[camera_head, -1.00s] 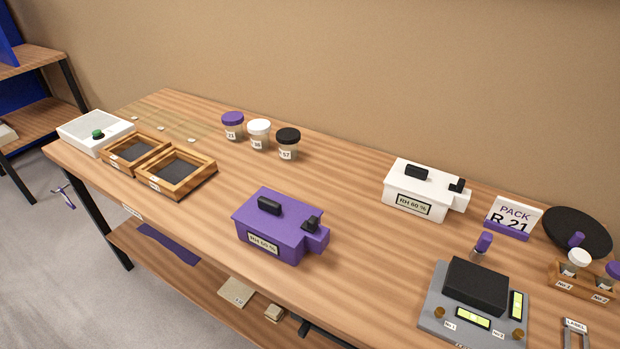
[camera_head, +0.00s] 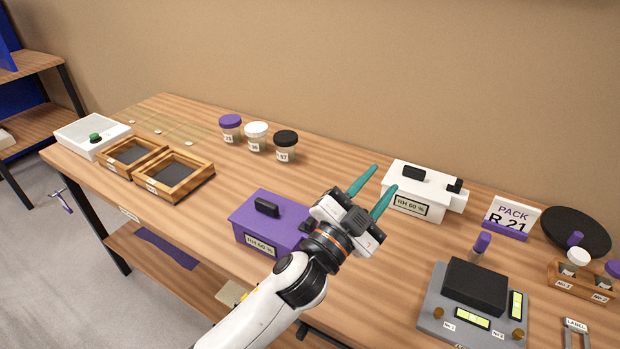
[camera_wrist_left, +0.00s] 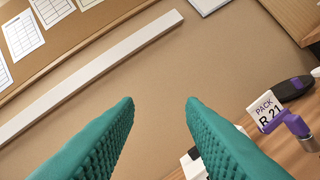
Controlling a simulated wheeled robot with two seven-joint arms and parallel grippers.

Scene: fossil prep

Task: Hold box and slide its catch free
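A purple box (camera_head: 258,222) marked RH 50 % or similar sits on the table, with a black handle on its lid. Its right end, where a black catch (camera_head: 307,226) shows, is partly hidden by my left arm. A white box (camera_head: 408,190) marked RH 60 % stands further right, with a black handle and a black catch (camera_head: 455,186) at its right end. My left gripper (camera_head: 379,189) is open and empty, its teal fingers raised in front of the white box's left end. In the left wrist view the fingers are apart with nothing between them. My right gripper is not in view.
Three jars (camera_head: 256,137) stand at the back. Two wooden trays (camera_head: 174,176) and a white device (camera_head: 92,135) are at the left. A grey device (camera_head: 472,304), a PACK R 21 sign (camera_head: 511,216) and a black disc (camera_head: 575,234) are at the right.

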